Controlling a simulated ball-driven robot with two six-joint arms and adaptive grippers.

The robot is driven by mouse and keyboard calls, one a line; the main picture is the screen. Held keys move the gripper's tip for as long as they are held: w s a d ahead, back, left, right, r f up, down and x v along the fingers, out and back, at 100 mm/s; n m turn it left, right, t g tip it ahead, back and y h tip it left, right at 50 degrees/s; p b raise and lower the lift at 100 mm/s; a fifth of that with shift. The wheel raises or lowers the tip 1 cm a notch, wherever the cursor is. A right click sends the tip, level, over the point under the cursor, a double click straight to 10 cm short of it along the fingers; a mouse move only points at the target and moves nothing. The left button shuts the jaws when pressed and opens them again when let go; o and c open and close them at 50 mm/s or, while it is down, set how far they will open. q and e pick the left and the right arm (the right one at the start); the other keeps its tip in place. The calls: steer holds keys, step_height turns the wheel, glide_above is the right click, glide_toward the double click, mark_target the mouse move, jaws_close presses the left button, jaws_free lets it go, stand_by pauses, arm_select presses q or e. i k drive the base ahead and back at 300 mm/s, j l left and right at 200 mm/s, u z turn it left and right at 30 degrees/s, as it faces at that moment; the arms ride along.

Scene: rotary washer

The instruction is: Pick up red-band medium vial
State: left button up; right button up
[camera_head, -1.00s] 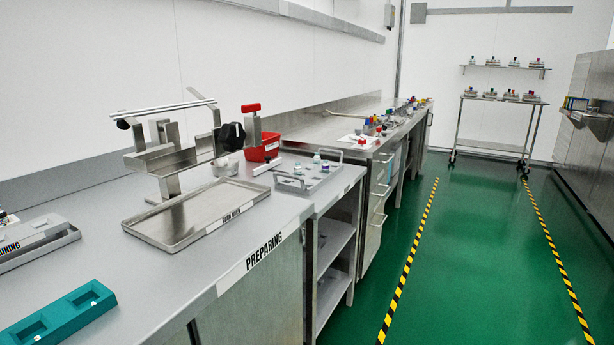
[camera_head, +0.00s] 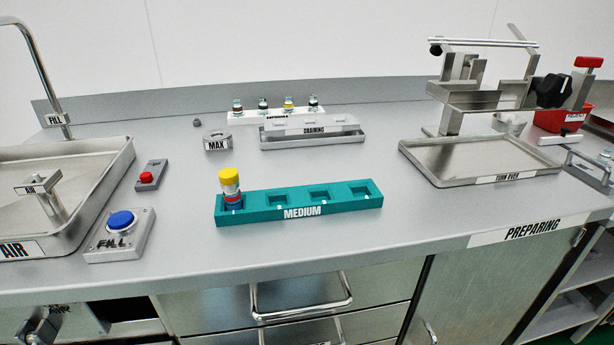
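A vial with a yellow cap and a red band (camera_head: 231,190) stands upright in the leftmost slot of the teal rack marked MEDIUM (camera_head: 258,215). The other slots of that rack look empty. The rack lies near the front of the grey counter. Neither of my grippers is in view.
Behind the rack stand a draining tray (camera_head: 314,139), a white rack with several small vials (camera_head: 240,117) and a MAX block (camera_head: 217,141). To the left are a blue FILL button (camera_head: 121,221), a small red button (camera_head: 146,177) and a steel sink (camera_head: 104,190). A TURN OVER tray (camera_head: 470,166) stands right.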

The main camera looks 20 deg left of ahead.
mark_target(232, 198)
steer(key=l+u, duration=0.1)
steer(key=u, duration=0.35)
steer(key=l+u, duration=0.1)
steer(key=u, duration=0.75)
steer(key=k+l, duration=0.05)
